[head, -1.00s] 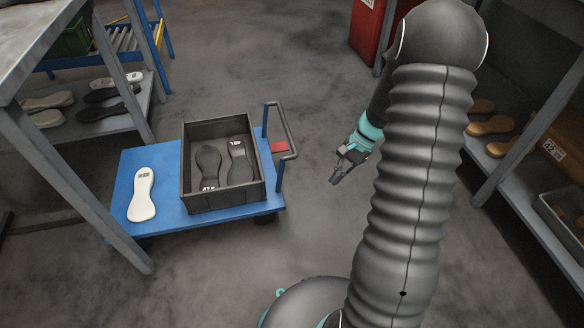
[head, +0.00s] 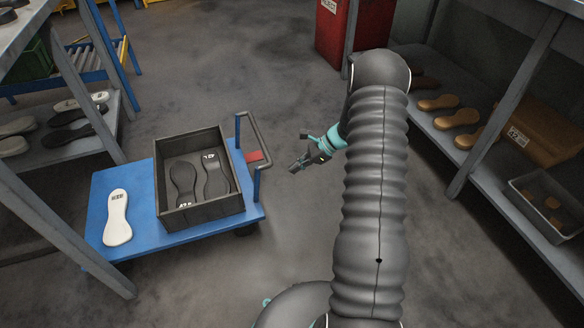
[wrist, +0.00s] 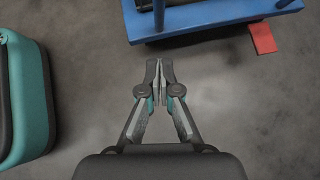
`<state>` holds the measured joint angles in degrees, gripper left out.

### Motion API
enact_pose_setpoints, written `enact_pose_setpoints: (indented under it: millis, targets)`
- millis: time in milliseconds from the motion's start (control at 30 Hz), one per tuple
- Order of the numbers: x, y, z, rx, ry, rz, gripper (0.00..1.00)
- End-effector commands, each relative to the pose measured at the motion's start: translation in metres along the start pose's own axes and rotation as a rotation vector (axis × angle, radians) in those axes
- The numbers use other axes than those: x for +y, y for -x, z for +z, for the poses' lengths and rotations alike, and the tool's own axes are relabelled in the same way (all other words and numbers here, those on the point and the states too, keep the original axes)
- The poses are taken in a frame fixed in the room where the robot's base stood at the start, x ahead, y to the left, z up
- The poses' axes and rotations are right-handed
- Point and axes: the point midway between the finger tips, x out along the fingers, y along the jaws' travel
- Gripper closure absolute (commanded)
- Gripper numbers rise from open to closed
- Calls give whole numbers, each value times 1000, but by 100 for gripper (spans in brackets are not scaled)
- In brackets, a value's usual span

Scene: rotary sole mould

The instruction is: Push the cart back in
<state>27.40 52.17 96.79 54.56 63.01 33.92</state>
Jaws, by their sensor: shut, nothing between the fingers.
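The blue cart (head: 140,245) stands at the left in the head view, partly under the grey table at its left. It carries a black open crate (head: 200,212) holding two dark soles, and a white sole (head: 117,217) lies flat beside the crate. Its handle (head: 254,150) rises at the right end, with a red patch (head: 257,157) by it. My gripper (head: 296,168) is shut and empty, a short way right of the handle and apart from it. In the wrist view my gripper (wrist: 160,65) points toward the cart's blue edge (wrist: 215,18), with bare floor between.
A grey table leg (head: 75,235) stands in front of the cart's left end. A shelf with orange soles (head: 455,117) and a grey bin (head: 545,205) runs along the right. A red container (head: 350,35) stands at the back. The floor between is clear.

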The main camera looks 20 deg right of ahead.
Motion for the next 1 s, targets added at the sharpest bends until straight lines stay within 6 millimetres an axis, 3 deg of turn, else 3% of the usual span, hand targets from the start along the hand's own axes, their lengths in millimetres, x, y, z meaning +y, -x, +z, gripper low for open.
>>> enact_pose_setpoints:
  millis: [400, 633, 1000]
  targets:
    - [1, -79, 0, 0, 1, 3, 100]
    - [0, -96, 24, 2, 3, 2, 100]
    - [0, -101, 30, 2, 2, 0, 100]
